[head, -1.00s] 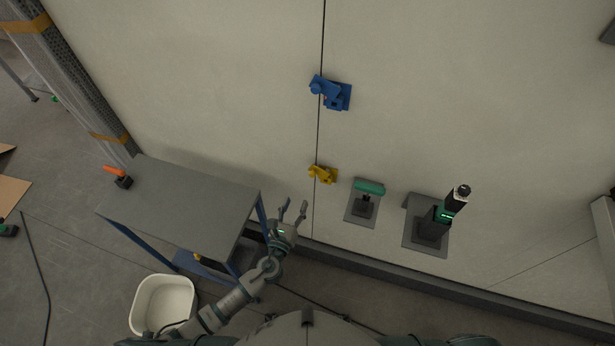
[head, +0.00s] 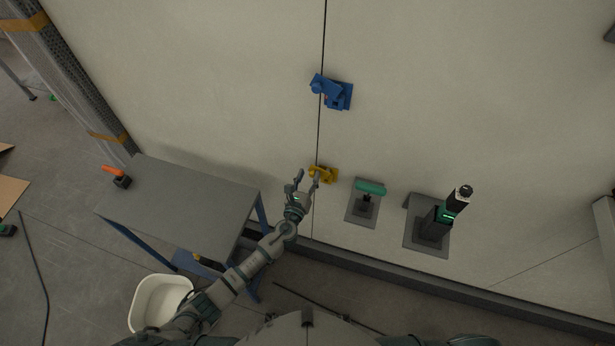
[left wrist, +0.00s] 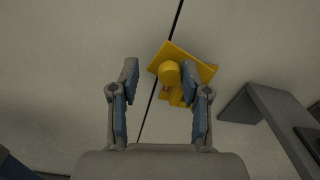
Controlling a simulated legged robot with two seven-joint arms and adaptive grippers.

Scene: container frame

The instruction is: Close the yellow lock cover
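The yellow lock cover (head: 327,175) is mounted on the pale wall, just right of a dark vertical seam. It also shows in the left wrist view (left wrist: 183,72), with a rounded knob and a square plate. My left gripper (head: 308,174) is open, just left of and below the cover in the head view. In the left wrist view its two fingers (left wrist: 163,85) stand apart, with the cover beyond them, nearer the right finger. I cannot tell whether that finger touches the cover. My right gripper is not in view.
A blue lock (head: 333,93) is above on the same seam. A green-handled fixture (head: 368,189) and a black device (head: 437,222) sit on the wall to the right. A grey table (head: 190,200) and a white bin (head: 160,302) stand to the left.

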